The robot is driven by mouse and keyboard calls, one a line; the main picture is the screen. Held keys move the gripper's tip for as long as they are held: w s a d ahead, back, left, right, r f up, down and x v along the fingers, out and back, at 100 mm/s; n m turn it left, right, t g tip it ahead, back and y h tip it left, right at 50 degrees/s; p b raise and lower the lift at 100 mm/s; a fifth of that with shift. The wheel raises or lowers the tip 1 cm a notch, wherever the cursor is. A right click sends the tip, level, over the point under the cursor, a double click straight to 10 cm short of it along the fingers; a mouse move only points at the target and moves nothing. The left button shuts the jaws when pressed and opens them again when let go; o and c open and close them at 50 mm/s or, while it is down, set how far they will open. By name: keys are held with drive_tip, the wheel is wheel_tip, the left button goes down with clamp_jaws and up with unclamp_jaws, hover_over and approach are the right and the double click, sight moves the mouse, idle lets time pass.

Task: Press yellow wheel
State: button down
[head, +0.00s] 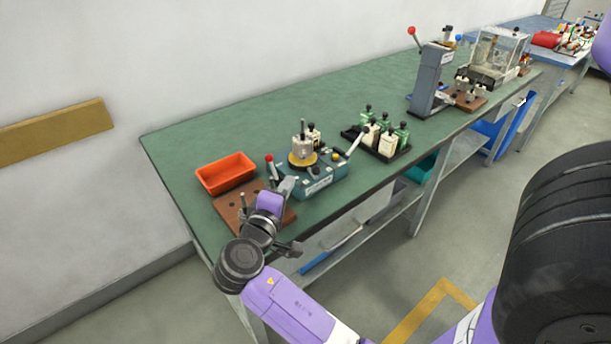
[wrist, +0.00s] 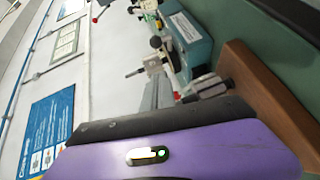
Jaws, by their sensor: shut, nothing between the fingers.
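The yellow wheel (head: 302,159) is a flat disc lying on top of a teal winding machine (head: 318,184) on the green bench in the head view. A metal post stands up through its middle. My gripper (head: 287,185) is at the near left of the machine, low over the bench's front part. It is shut and empty, and it appears apart from the wheel. In the wrist view, the purple hand fills the bottom and the teal machine (wrist: 190,35) shows at the upper middle. I cannot make out the yellow wheel clearly there.
A brown board (head: 228,206) lies partly behind my arm. A red-knobbed lever (head: 269,158) stands close to my gripper. An orange tray (head: 226,174) is to the left. The bench's back is clear.

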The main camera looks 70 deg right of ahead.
sight(317, 170)
drive_tip(key=s+d+f, duration=0.1)
drive_tip(key=s+d, duration=0.1)
drive_tip(key=d, duration=0.4)
drive_tip(key=shift+s+p, duration=0.3)
drive_tip(key=shift+p, duration=0.05)
drive_tip(key=shift+s, duration=0.15)
drive_tip(key=shift+s+d+n+t+y+p, duration=0.15)
drive_tip(key=shift+s+d+n+t+p, duration=0.15)
drive_tip(key=shift+s+n+t+p, duration=0.45)
drive_tip(key=shift+s+d+n+t+y+p, duration=0.15)
drive_tip(key=shift+s+d+n+t+p, duration=0.25)
drive_tip(key=shift+t, duration=0.55)
drive_tip(key=shift+s+d+f+p, duration=0.1)
drive_tip(key=shift+s+d+p, duration=0.45)
drive_tip(key=shift+s+d, duration=0.65)
drive_tip(key=shift+d, duration=0.15)
